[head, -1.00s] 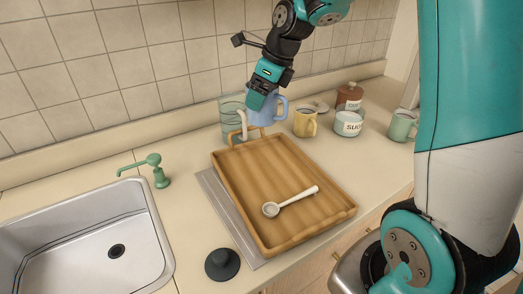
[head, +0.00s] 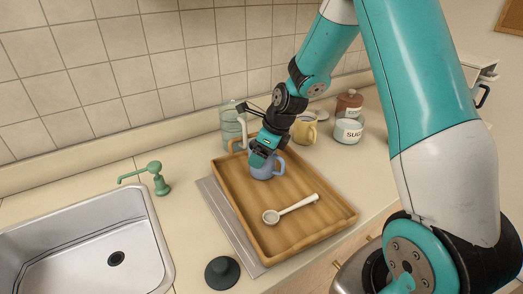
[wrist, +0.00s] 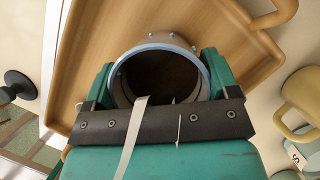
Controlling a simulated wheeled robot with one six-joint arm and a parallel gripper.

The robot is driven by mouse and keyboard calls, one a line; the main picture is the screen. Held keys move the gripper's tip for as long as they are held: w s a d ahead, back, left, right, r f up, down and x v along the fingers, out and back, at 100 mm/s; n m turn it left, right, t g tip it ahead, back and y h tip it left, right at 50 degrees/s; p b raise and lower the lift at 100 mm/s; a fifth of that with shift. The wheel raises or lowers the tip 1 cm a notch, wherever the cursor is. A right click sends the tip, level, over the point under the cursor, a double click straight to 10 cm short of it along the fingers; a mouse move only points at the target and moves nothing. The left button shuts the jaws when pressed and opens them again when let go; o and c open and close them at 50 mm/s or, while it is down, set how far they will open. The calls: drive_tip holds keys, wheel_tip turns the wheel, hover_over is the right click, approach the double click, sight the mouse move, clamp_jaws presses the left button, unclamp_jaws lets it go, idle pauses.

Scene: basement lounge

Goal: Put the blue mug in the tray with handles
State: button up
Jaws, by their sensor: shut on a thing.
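The blue mug (head: 264,171) is over the far part of the wooden tray with handles (head: 318,229) in the head view. It looks upright and low, at or just above the tray floor; I cannot tell if it touches. My gripper (head: 262,158) is shut on the mug from above. In the wrist view the mug's round rim (wrist: 160,50) lies between the two fingers of my gripper (wrist: 160,88), with the tray's wooden floor (wrist: 100,40) around it. The mug's handle points right in the head view.
A white spoon (head: 291,208) lies in the tray's near half. A glass pitcher (head: 232,122), a yellow mug (head: 305,129), a sugar jar (head: 347,131) and a brown jar (head: 349,104) stand behind. A sink (head: 85,245) is left, and a dark stopper (head: 222,269) is in front.

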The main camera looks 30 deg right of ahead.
drive_tip(key=shift+f, duration=0.1)
drive_tip(key=o, duration=1.1)
drive_tip(key=shift+r, duration=0.25)
drive_tip(key=v, duration=1.1)
drive_tip(key=s+a+r+n+g+y, duration=0.1)
drive_tip(key=s+a+r+n, duration=0.2)
drive_tip(key=s+a+n, duration=0.5)
drive_tip(key=s+a+r+n+g, duration=0.1)
drive_tip(key=s+a+r+n, duration=0.15)
drive_tip(key=a+n, duration=0.65)
drive_tip(key=s+a+n, duration=0.1)
drive_tip(key=s+n, duration=0.3)
drive_tip(key=n, duration=0.2)
drive_tip(key=s+a+n+g, duration=0.1)
drive_tip(key=s+n, duration=0.3)
drive_tip(key=n, duration=0.2)
drive_tip(key=s+a+n, duration=0.1)
drive_tip(key=s+n, duration=0.4)
drive_tip(key=n, duration=0.1)
drive_tip(key=shift+s+a+r+g, duration=0.1)
drive_tip(key=shift+a+r+g, duration=0.05)
drive_tip(key=shift+a+g, duration=0.15)
